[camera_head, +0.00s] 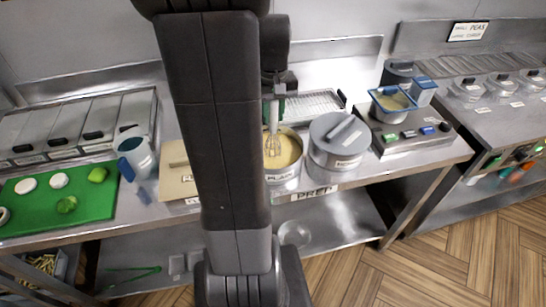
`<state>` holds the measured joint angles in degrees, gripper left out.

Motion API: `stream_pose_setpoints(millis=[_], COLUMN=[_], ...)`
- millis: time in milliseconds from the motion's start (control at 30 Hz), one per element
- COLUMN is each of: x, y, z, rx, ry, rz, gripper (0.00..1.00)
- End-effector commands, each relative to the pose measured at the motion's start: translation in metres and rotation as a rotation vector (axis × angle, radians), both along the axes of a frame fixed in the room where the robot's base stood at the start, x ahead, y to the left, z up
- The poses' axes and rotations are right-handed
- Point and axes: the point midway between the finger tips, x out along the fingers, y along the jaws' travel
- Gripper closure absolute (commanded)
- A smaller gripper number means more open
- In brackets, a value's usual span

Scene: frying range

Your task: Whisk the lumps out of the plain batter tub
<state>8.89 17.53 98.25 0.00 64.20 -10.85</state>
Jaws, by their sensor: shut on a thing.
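The plain batter tub (284,178) stands on the steel bench, with a label reading PLAIN on its front. Pale yellow batter (288,152) shows inside it; lumps are too small to make out. My gripper (274,92) is above the tub, partly hidden by my arm, and is shut on the whisk (273,142). The whisk hangs upright with its wire head over or in the batter; I cannot tell how deep. My arm hides the tub's left side.
A grey lidded tub (337,152) stands close on the right. A control panel (415,135) and a blue-rimmed basket (392,104) are further right. On the left are a tan board (177,180), a blue-handled jug (137,157) and a green cutting board (95,205).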

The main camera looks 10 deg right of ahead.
Motion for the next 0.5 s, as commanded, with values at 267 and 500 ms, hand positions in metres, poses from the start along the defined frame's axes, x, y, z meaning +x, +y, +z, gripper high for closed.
stream_pose_setpoints(millis=[267,500], x=[0.0,0.0], y=[0.0,0.0], z=[0.003,0.022], rx=[0.0,0.0], ry=[0.0,-0.001], rz=[0.0,0.0], gripper=[0.99,0.99])
